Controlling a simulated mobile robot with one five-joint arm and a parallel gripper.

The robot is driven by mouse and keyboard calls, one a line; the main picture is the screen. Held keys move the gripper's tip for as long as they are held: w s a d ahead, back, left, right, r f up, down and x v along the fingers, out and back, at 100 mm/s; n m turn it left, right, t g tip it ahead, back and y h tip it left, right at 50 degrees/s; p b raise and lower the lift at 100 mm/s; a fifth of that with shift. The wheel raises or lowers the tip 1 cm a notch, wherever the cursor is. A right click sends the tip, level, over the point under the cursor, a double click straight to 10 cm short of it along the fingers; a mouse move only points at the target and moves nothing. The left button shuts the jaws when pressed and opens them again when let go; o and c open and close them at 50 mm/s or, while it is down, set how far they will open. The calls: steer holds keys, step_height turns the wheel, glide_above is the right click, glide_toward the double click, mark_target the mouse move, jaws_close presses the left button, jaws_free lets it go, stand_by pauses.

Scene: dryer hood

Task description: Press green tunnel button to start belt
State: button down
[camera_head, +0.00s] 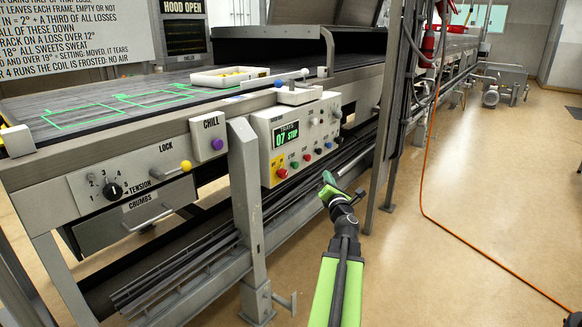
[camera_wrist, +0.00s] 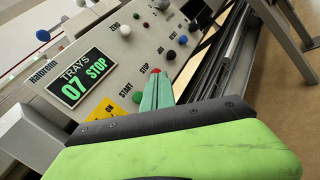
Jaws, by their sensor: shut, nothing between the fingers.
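The control box (camera_head: 268,128) on the belt's side has a display (camera_head: 286,136) reading 07 STOP. A small green button (camera_head: 294,165) sits in its lower row, between a red button on a yellow plate (camera_head: 281,173) and another red button (camera_head: 306,157). My gripper (camera_head: 327,184) is in front of the box, low and to the right of the green button. In the wrist view my gripper (camera_wrist: 157,78) shows its green fingers shut and empty. Their tips overlap the panel near a red button (camera_wrist: 155,71) and the START and STOP labels. I cannot tell whether they touch the panel.
A steel leg (camera_head: 245,185) stands left of the box and another upright (camera_head: 395,110) stands to its right. A white tray (camera_head: 205,82) rests on the belt above. An orange hose (camera_head: 424,195) crosses the open floor at right.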

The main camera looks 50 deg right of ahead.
mark_target(296, 166)
steer(key=shift+w, duration=0.25)
steer(key=w, duration=0.8)
steer(key=shift+w, duration=0.4)
stand_by(1.5)
steer(key=shift+w, duration=0.45)
